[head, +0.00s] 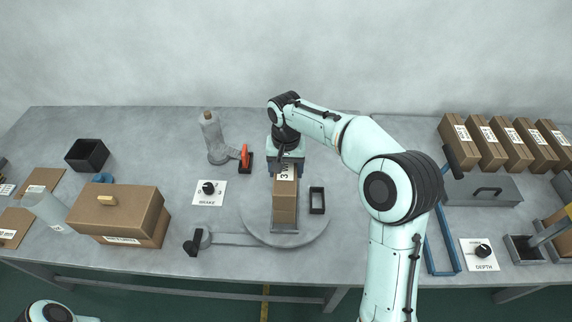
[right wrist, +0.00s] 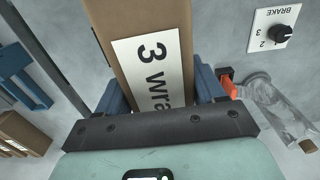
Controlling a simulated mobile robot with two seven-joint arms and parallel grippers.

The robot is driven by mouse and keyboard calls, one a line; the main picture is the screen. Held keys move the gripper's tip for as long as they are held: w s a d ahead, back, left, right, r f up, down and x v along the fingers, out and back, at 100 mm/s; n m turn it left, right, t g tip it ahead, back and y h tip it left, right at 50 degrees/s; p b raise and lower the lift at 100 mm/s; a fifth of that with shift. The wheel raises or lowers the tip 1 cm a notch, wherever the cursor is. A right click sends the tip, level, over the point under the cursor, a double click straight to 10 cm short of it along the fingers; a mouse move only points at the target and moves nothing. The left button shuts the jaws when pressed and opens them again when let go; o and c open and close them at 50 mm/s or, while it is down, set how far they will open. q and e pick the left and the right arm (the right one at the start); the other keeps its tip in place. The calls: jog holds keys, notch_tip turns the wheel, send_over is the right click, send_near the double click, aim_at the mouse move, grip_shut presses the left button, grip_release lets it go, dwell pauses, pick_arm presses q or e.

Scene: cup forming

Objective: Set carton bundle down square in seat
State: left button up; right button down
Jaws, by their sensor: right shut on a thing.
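The brown carton bundle (head: 284,205) stands upright over the round turntable (head: 258,234) in the head view, with a white "3 wra…" label on it. It also fills the top middle of the right wrist view (right wrist: 118,22). My right gripper (head: 286,160) is shut on the bundle, with a blue finger on either side of it in the wrist view (right wrist: 160,95). A grey seat (head: 285,227) shows at the bundle's foot. I cannot tell whether the bundle rests in it or hangs just above. My left gripper is not in view; only a piece of my left arm shows at the bottom left.
A small black frame (head: 317,200) stands right of the bundle. The BRAKE dial (head: 209,188), a wrapped post (head: 213,140) and a red-handled part (head: 245,157) are to the left. A large brown box (head: 116,213) lies further left. Several cartons (head: 509,143) stand at the back right.

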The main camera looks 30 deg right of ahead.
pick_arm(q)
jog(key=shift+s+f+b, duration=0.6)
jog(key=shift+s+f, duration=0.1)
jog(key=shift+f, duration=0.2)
pick_arm(e)
jog(key=shift+f, duration=1.9)
jog(key=shift+c, duration=0.2)
grip_release()
jog(key=shift+f, duration=0.1)
notch_tip(320, 180, up, 14)
jog(key=shift+f+p, duration=0.25)
jog(key=shift+p, duration=0.8)
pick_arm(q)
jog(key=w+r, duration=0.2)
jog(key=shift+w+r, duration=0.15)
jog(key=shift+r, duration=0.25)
